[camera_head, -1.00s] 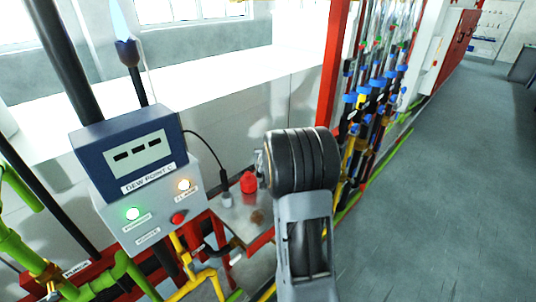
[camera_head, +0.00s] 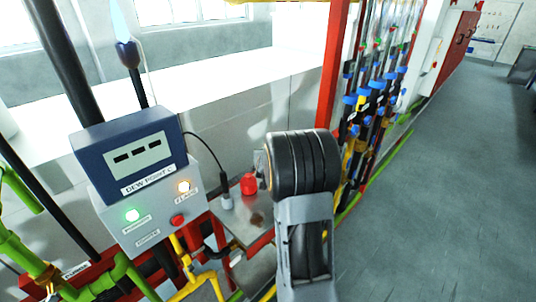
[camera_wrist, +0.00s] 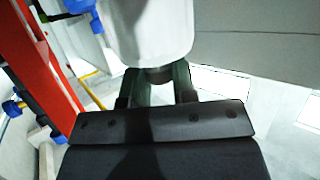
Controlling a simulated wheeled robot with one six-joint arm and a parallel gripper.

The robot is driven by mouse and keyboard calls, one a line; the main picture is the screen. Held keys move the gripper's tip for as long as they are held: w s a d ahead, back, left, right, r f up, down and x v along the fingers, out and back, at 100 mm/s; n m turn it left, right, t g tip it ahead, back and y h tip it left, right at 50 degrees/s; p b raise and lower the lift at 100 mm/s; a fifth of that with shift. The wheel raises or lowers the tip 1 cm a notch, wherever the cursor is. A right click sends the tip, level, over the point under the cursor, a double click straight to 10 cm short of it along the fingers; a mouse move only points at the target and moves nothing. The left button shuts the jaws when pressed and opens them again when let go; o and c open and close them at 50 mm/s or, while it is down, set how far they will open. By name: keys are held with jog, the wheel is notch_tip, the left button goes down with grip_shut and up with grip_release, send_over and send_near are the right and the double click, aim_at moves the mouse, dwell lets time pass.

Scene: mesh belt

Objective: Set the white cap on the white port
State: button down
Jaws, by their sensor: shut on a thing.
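In the wrist view a large white cylindrical body, which I take for the white cap (camera_wrist: 150,28), fills the top middle. My gripper (camera_wrist: 160,82) is shut on its narrower dark end, one finger on each side. In the head view my arm's dark wrist hides most of the gripper, and only a grey sliver shows at its left edge. The cap cannot be made out there. I cannot pick out the white port for certain in either view. A small whitish fitting (camera_head: 227,202) with a black cable stands on the metal shelf, left of my wrist.
A red knob-like part (camera_head: 249,184) stands on the metal shelf (camera_head: 240,228), close left of my wrist. The dew point box (camera_head: 130,150) with lit lamps stands further left among pipes. A red post (camera_head: 334,75) and a bank of tubes rise behind. The floor at right is clear.

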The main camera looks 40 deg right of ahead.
dwell(0.3)
jog(key=c, duration=1.2)
grip_release()
jog(key=p+v, duration=0.2)
jog(key=v, duration=0.9)
